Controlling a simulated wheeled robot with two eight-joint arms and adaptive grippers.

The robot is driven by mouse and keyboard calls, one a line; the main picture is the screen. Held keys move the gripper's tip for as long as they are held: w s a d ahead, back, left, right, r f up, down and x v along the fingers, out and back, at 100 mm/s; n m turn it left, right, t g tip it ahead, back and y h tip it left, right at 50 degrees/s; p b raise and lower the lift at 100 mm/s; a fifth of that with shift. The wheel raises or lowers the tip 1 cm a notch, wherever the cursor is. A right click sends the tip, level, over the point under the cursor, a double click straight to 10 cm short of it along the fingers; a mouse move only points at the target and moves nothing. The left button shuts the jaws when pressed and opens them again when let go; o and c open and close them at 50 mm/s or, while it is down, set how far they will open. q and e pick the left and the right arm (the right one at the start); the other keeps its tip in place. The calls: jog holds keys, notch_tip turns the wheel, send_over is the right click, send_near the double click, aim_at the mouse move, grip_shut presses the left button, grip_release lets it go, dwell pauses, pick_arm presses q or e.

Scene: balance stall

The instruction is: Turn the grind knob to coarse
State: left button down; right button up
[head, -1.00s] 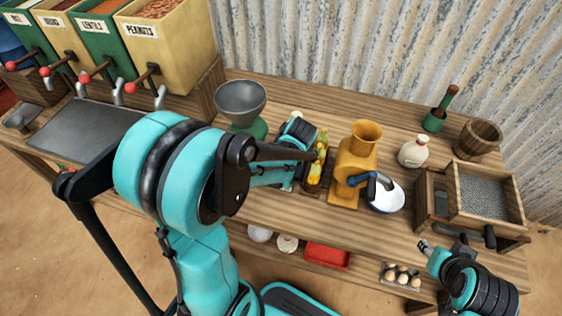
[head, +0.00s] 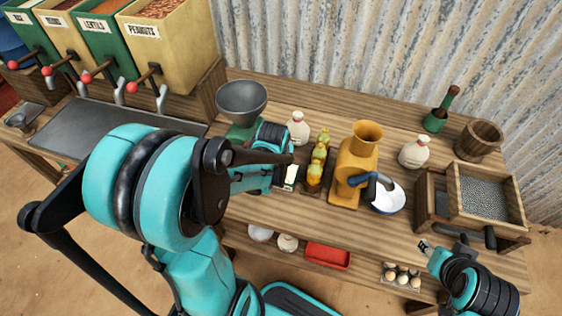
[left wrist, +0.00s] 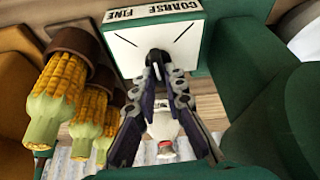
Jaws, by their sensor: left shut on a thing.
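The green mill (head: 240,130) with its grey hopper (head: 243,100) stands left of centre on the counter in the head view. The left wrist view shows its white dial panel (left wrist: 150,43), with COARSE and FINE lettered upside down and two slanted marks. The small dark grind knob (left wrist: 158,53) is at the panel's middle, mostly hidden by my fingers. My left gripper (left wrist: 159,66) is shut on it. In the head view my left forearm covers the fingertips. My right gripper (head: 425,246) is at the counter's front right, away from the mill; its jaws are too small to read.
Grain bins (head: 165,45) are at upper left.

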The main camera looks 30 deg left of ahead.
pick_arm(q)
jog(key=shift+m+h, duration=0.3)
jog(key=shift+m, duration=0.3)
jog(key=c, duration=1.6)
grip_release()
jog(key=v, duration=1.2)
